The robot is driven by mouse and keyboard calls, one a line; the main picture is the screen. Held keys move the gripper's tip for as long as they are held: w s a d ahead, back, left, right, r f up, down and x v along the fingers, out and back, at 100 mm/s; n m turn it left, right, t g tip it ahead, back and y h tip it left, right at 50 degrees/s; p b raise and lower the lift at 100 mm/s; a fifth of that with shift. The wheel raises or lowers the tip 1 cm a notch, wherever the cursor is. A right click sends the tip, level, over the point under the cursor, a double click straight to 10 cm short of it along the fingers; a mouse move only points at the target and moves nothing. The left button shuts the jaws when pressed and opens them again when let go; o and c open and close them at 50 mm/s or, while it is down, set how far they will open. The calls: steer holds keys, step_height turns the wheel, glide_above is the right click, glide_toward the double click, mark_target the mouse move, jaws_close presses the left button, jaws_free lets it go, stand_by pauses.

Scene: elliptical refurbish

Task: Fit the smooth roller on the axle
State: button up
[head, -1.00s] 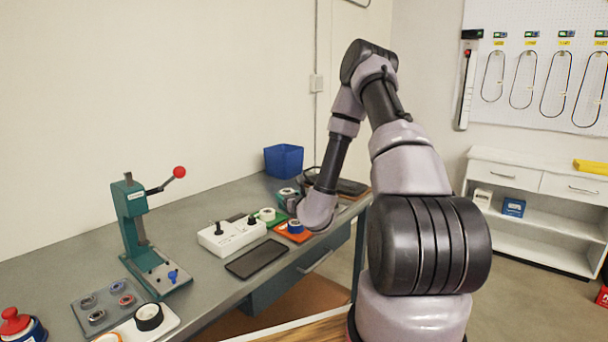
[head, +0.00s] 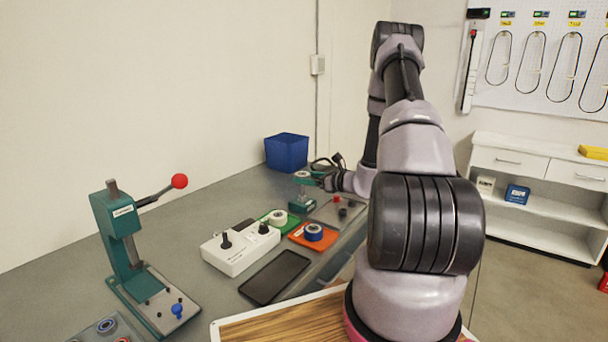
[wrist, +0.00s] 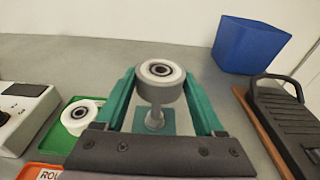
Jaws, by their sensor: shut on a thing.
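A roller (wrist: 161,78) with a white top face, grey side and dark centre is between my gripper's teal fingertips (wrist: 160,84) in the wrist view. My gripper, also in the head view (head: 309,179), is shut on it. An upright post (wrist: 155,118), the likely axle, stands directly under the roller on a teal base (wrist: 168,127); the base shows in the head view too (head: 302,205). The roller hides the post's top, so I cannot tell whether it is around the post or above it. Another white roller (wrist: 80,112) lies on a green tray (wrist: 58,139).
A white box with black knobs (head: 236,256), a dark flat pad (head: 274,277) and a teal press (head: 125,240) stand left and nearer. A blue bin (head: 286,152) is behind. A black device (wrist: 285,125) is at right.

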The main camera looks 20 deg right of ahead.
mark_target(306, 201)
steer(key=shift+f, duration=2.1)
steer(key=shift+f, duration=0.6)
steer(key=o, duration=1.2)
steer(key=shift+s+d, duration=0.1)
steer(key=shift+s, duration=0.05)
steer(key=shift+v, duration=5.35)
steer(key=shift+s, duration=0.1)
